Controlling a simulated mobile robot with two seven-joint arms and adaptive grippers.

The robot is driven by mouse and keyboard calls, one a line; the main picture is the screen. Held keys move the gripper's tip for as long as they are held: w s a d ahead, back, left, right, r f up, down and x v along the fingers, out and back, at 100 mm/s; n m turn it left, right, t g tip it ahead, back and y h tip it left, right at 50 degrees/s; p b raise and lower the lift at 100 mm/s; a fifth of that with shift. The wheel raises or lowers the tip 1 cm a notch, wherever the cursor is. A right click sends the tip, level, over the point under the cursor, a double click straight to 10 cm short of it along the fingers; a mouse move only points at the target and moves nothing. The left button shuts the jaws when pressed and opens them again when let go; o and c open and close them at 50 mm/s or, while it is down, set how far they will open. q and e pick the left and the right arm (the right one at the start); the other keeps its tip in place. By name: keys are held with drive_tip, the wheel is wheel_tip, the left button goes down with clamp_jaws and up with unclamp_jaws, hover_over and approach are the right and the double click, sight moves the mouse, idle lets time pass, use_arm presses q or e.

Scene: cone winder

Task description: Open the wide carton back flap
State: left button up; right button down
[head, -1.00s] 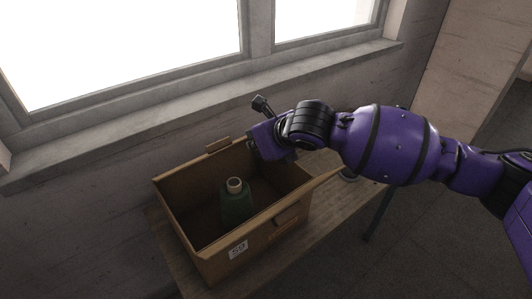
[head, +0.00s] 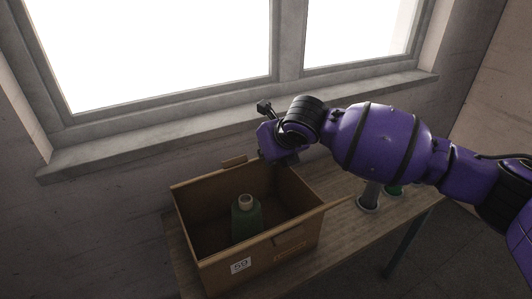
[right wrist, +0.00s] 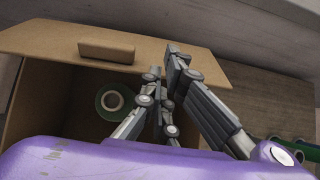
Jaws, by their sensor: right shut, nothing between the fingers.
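The brown cardboard carton (head: 215,262) stands open-topped on the bench, with a white label on its front. Its wide back flap (right wrist: 50,40) spans the upper part of the right wrist view and carries a raised tab (right wrist: 107,52). The tab also shows at the far rim in the head view (head: 235,161). The flap's exact tilt is hard to tell. My right gripper (right wrist: 168,62) is shut and empty, its fingertips over the right part of the flap; contact is unclear. In the head view its fingers are mostly hidden behind the wrist, at the carton's far right corner. My left gripper is not in view.
A green bottle-like thing (head: 246,218) stands inside the carton. Grey and green cylinders (head: 369,196) stand on the wooden bench (head: 345,237) to the right, under my right arm. The wall and window sill (head: 150,155) are close behind the carton.

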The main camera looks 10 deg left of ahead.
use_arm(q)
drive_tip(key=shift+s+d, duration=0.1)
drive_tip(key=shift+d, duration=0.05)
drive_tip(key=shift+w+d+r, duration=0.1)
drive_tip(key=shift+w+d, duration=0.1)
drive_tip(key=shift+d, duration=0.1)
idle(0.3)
